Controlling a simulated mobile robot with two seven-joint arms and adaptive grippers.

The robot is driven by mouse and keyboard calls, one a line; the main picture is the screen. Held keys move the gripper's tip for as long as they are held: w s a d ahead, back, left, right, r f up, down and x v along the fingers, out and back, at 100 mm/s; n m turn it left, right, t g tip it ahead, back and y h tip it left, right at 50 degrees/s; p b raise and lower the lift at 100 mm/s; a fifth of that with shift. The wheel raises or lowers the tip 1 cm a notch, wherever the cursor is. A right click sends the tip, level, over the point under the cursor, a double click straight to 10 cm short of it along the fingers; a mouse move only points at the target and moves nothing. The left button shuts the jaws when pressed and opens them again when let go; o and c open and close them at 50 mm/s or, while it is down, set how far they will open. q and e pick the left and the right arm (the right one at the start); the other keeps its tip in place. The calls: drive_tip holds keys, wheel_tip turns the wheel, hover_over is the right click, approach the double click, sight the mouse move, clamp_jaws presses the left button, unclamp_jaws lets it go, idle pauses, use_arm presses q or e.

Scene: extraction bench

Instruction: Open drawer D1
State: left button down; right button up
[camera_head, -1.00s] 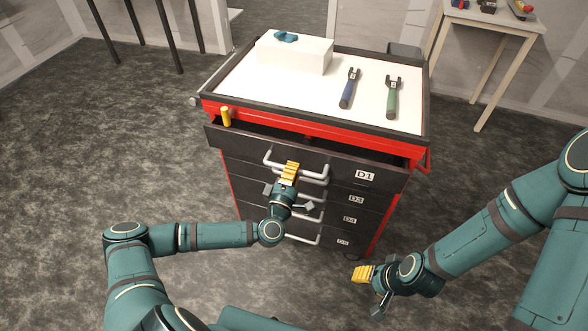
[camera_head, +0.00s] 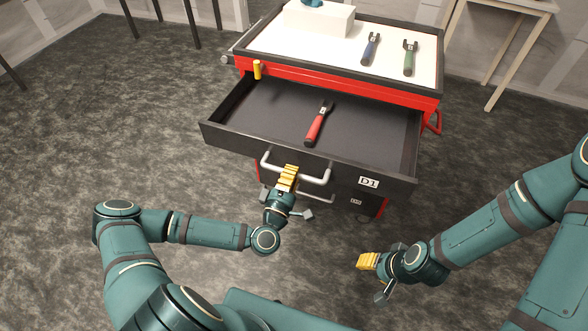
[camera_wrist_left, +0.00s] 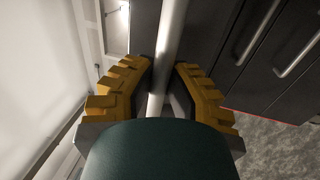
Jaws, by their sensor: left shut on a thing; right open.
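Drawer D1 (camera_head: 210,135) is the top drawer of the red and black tool cabinet (camera_head: 340,85) and is pulled well out. Its dark inside shows, with a red-handled tool (camera_head: 316,126) lying in it. A white D1 label (camera_head: 369,183) is on its front. My left gripper (camera_head: 288,176) is shut on the drawer's handle (camera_head: 316,177), a pale bar. In the left wrist view the handle bar (camera_wrist_left: 172,35) runs between the yellow fingers (camera_wrist_left: 160,85). My right gripper (camera_head: 365,261) is open and empty, in front of the cabinet at the right.
A yellow peg (camera_head: 257,69) stands at the cabinet's front left. A wooden table (camera_head: 510,50) stands behind right. The floor (camera_head: 90,120) at left is clear.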

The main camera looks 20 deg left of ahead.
use_arm(q)
drive_tip(key=shift+s, duration=0.8)
drive_tip(key=c, duration=0.9)
unclamp_jaws()
drive_tip(key=shift+c, duration=0.2)
drive_tip(key=s+f, duration=0.1)
drive_tip(key=s, duration=0.6)
drive_tip(key=shift+s+a+f, duration=0.15)
drive_tip(key=shift+f, duration=0.1)
